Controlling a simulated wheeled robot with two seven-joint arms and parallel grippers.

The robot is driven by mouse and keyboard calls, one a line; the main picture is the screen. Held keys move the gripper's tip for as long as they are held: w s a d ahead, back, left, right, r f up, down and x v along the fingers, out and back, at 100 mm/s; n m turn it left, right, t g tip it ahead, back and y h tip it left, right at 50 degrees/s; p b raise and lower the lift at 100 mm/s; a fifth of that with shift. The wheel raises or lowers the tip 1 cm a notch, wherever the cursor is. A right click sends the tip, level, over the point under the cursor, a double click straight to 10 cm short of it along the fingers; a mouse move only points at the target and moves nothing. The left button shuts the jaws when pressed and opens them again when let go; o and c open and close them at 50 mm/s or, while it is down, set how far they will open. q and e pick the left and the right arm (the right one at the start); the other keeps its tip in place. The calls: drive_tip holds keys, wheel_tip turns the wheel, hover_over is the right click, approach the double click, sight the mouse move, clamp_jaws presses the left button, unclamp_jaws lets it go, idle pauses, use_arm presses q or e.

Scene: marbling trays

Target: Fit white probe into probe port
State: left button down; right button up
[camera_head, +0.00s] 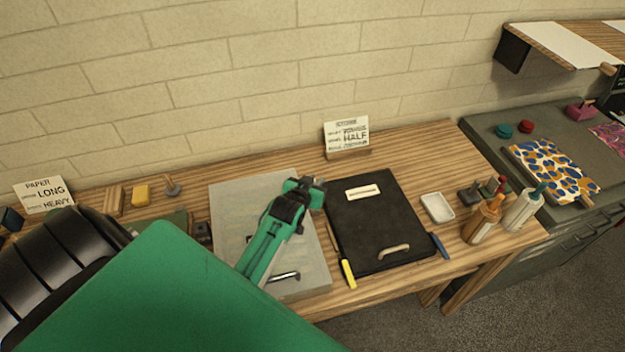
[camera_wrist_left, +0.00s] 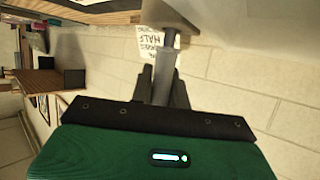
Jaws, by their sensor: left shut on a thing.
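My left gripper (camera_head: 314,187) is over the far right part of a grey slab (camera_head: 232,205) on the table. In the left wrist view its dark fingers (camera_wrist_left: 163,86) are shut on a narrow grey shaft, likely the white probe (camera_wrist_left: 167,62). The shaft leads to a wider pale piece (camera_wrist_left: 166,14) at the top edge; I cannot tell whether that is part of the probe. The probe cannot be made out in the head view. I cannot pick out the probe port in either view. My right gripper is not in view.
A black board (camera_head: 375,222) with a handle lies right of the slab. A card reading HALF (camera_head: 346,136) stands behind. A white dish (camera_head: 437,207) and several bottles (camera_head: 482,222) stand farther right. Brick wall closes the back.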

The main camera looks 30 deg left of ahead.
use_arm(q)
drive_tip(key=shift+f, duration=0.3)
drive_tip(key=shift+s+p, duration=0.1)
drive_tip(key=shift+p, duration=0.4)
idle(1.7)
drive_tip(key=shift+s+d+f, duration=0.1)
drive_tip(key=shift+f, duration=0.15)
idle(0.5)
drive_tip(key=shift+r+p, duration=0.2)
drive_tip(key=shift+p, duration=0.15)
drive_tip(key=shift+w+r+p, duration=0.25)
drive_tip(key=shift+r+p, duration=0.05)
idle(0.9)
drive_tip(key=shift+p, duration=0.35)
idle(0.5)
drive_tip(key=shift+s+f, duration=0.15)
drive_tip(key=shift+f, duration=0.15)
idle(0.5)
drive_tip(key=shift+r, duration=0.15)
